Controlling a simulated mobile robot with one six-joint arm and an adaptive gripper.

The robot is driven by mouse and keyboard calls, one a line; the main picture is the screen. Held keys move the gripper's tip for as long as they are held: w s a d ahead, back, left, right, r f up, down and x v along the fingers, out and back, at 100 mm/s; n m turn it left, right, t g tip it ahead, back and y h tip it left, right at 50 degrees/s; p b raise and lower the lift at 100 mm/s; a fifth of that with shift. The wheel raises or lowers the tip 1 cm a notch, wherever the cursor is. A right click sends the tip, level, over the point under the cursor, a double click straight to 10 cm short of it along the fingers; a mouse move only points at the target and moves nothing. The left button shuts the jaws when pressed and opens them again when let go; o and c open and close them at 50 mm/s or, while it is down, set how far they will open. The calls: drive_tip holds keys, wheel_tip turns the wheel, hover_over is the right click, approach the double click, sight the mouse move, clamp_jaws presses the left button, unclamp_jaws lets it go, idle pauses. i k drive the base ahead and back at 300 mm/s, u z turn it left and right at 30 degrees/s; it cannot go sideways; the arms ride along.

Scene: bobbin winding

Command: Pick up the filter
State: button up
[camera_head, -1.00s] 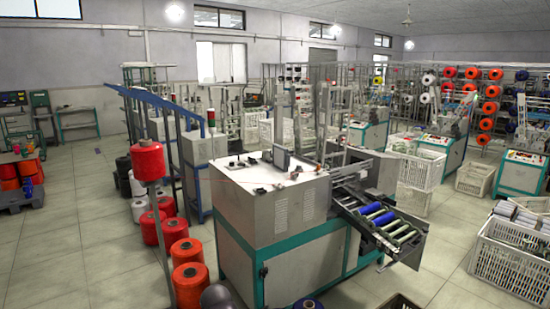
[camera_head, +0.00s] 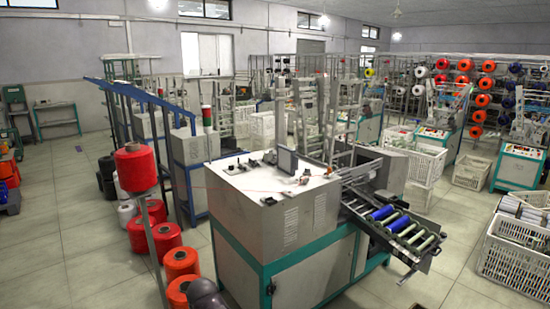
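I cannot make out a filter for certain in the head view. Several small items (camera_head: 268,157) lie on the white top of the winding machine (camera_head: 240,180), too small to name. Blue and green-grey rollers or bobbins (camera_head: 383,212) lie on the sloped rack (camera_head: 420,264) at the machine's right side.
Red thread cones (camera_head: 180,262) stand on the floor left of the machine, below a red cone (camera_head: 136,170) on a post. White crates (camera_head: 510,260) stand at the right. Open tiled floor (camera_head: 60,240) lies at the left.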

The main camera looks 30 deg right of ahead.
sight(287, 162)
drive_tip(key=i, duration=1.4)
drive_tip(key=z, duration=1.15)
drive_tip(key=k, duration=1)
drive_tip(key=z, duration=0.1)
